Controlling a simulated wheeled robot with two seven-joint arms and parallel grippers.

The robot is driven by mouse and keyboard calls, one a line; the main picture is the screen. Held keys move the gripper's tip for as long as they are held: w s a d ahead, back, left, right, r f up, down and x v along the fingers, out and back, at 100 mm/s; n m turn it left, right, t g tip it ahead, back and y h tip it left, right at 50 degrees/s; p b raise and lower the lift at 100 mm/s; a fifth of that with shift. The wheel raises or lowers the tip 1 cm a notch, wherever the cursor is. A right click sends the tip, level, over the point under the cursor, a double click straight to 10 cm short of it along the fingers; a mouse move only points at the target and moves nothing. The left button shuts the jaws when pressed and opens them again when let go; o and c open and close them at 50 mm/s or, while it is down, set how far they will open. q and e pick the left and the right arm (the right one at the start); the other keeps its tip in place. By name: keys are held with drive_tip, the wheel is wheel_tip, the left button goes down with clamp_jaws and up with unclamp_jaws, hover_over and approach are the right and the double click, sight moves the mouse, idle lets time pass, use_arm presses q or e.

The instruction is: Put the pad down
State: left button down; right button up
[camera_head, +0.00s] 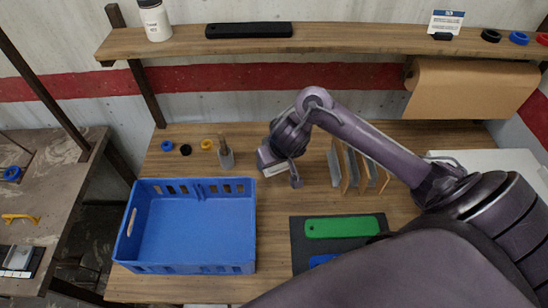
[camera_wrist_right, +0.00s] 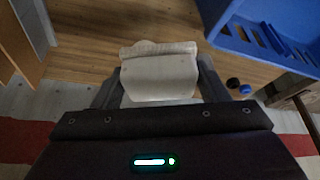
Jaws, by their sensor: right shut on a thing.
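A cream-white pad (camera_wrist_right: 158,72) is between the two fingers of my right gripper (camera_wrist_right: 160,78) in the wrist view. The gripper is shut on it. In the head view my right gripper (camera_head: 280,172) is above the wooden table, to the right of the blue crate. Only a pale edge of the pad (camera_head: 274,170) shows there, the rest being hidden by the gripper. In the wrist view bare wood lies beyond the pad. I cannot tell how high it is held. My left gripper is not in view.
The empty blue crate (camera_head: 131,224) stands left; several rings and a cup-like holder (camera_head: 225,158) are behind it. Upright boards (camera_head: 345,168) stand right of the gripper. A dark mat (camera_head: 299,230) holds a green bar (camera_head: 341,227). A shelf (camera_head: 330,38) runs above.

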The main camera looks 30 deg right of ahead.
drive_tip(key=b, duration=0.5)
hover_over(273, 191)
drive_tip(key=s, duration=0.2)
drive_tip(key=f, duration=1)
drive_tip(key=shift+w, duration=0.25)
use_arm(q)
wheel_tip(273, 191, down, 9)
drive_tip(key=b, duration=0.2)
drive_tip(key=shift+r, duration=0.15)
use_arm(e)
drive_tip(key=shift+f, duration=2.35)
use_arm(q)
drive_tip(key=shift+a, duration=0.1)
use_arm(e)
drive_tip(key=shift+a, duration=0.1)
drive_tip(key=shift+f, duration=0.15)
drive_tip(key=o, duration=0.7)
